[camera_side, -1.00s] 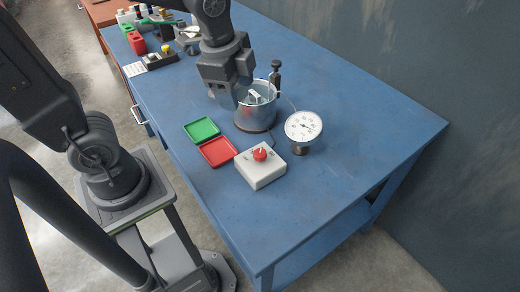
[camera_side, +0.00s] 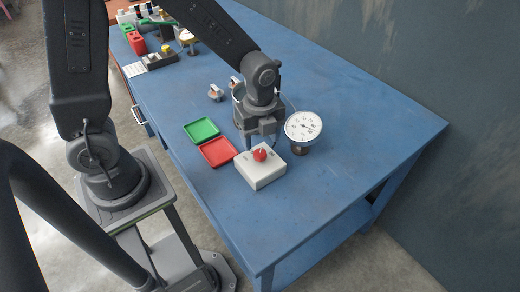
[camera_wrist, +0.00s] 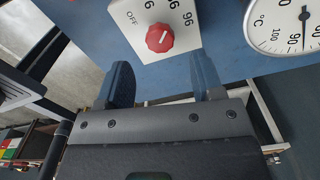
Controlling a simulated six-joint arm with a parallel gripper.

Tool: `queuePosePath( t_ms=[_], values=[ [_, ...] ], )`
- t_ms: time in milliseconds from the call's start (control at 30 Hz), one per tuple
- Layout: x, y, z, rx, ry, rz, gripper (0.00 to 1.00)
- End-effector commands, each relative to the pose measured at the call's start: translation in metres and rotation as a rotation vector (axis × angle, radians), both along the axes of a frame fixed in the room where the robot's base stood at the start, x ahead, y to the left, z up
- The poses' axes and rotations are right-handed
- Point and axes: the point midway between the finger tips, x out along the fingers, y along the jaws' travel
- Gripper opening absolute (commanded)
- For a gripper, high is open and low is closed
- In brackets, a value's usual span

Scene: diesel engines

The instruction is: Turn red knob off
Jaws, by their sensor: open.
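The red knob (camera_side: 260,154) sits on top of a white control box (camera_side: 262,175) on the blue table. In the wrist view, the red knob (camera_wrist: 160,39) has a small white pointer mark, and the box face (camera_wrist: 124,8) carries an OFF label at left and numbers above and to the right. I cannot tell exactly which label the pointer meets. My gripper (camera_wrist: 163,75) is open and empty, its fingers straddling the line below the knob without touching it. In the side view my gripper (camera_side: 262,138) hangs just behind the box.
A round dial thermometer (camera_side: 303,126) stands right of the box. Green (camera_side: 201,130) and red (camera_side: 217,151) trays lie to the left. My gripper mostly hides a metal pot behind it. The table's front right is clear.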

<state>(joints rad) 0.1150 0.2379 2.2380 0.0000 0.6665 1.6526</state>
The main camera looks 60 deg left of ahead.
Motion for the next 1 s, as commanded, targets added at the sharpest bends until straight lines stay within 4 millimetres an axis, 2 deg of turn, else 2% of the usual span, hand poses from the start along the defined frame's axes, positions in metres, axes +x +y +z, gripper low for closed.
queuePosePath(
  t_ms=[100,300,700,1000],
  values=[
    [-0.001,0.000,-0.023,0.001,0.006,0.001,0.61],
    [0.000,0.000,-0.044,0.000,0.001,0.001,0.61],
    [0.000,0.000,-0.050,0.000,-0.001,0.001,0.60],
    [0.000,0.000,-0.050,0.000,-0.001,0.001,0.31]
  ],
)
